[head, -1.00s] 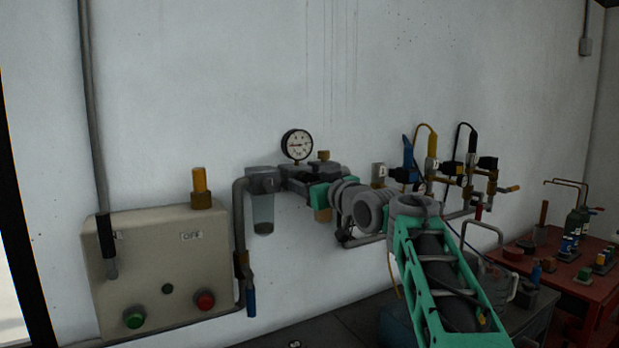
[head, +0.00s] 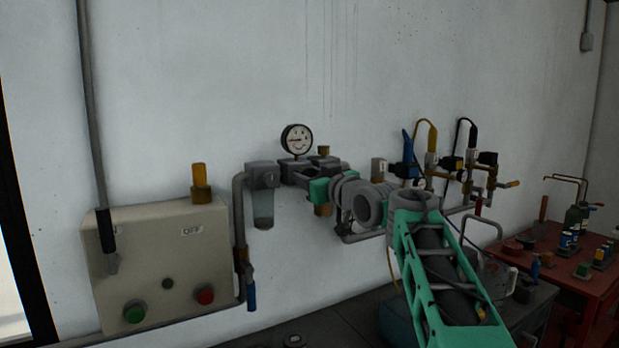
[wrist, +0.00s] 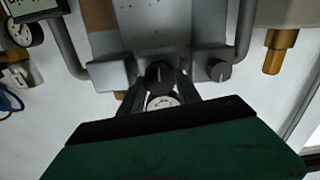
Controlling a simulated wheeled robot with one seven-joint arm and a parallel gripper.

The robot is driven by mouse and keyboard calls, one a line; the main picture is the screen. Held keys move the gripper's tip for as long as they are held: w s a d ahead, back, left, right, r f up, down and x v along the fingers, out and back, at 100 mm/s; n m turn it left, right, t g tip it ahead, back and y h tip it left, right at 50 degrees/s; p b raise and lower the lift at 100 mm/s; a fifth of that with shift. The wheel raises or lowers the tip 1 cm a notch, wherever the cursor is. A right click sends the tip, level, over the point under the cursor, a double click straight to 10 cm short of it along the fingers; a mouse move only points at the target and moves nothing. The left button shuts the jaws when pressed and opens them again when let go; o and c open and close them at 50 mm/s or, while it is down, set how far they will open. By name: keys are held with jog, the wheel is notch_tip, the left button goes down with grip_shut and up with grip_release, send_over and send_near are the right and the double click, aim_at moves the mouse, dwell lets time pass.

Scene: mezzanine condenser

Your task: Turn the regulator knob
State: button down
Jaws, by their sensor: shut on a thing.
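The regulator knob (wrist: 159,74) is a dark round knob with a pale index line, seen in the wrist view between my two fingertips. My gripper (wrist: 160,84) is shut on it, one dark finger on each side. In the head view my gripper (head: 306,181) reaches the wall-mounted regulator unit from the right, and its green body and my wrist hide the knob. A round pressure gauge (head: 296,139) with a white face stands above the regulator. In the wrist view a gauge face (wrist: 163,102) shows partly behind the fingers.
A second dark knob (wrist: 217,70) sits on a grey block close beside my fingers. A grey filter bowl (head: 263,208) hangs left of the regulator. A beige control box (head: 160,262) is farther left. Several valves with coloured handles and a red table (head: 575,275) are at right.

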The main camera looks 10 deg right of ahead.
jog(key=shift+m, duration=0.3)
jog(key=m+p, duration=0.1)
jog(key=m, duration=0.5)
jog(key=shift+d+f+m+p, duration=0.15)
jog(key=shift+m+p, duration=1.8)
jog(key=shift+m, duration=3.1)
jog(key=shift+a+f+m+p, duration=0.1)
jog(key=shift+m+p, duration=1.85)
jog(key=shift+m, duration=3.1)
jog(key=c, duration=0.9)
grip_release()
jog(key=shift+o, duration=0.2)
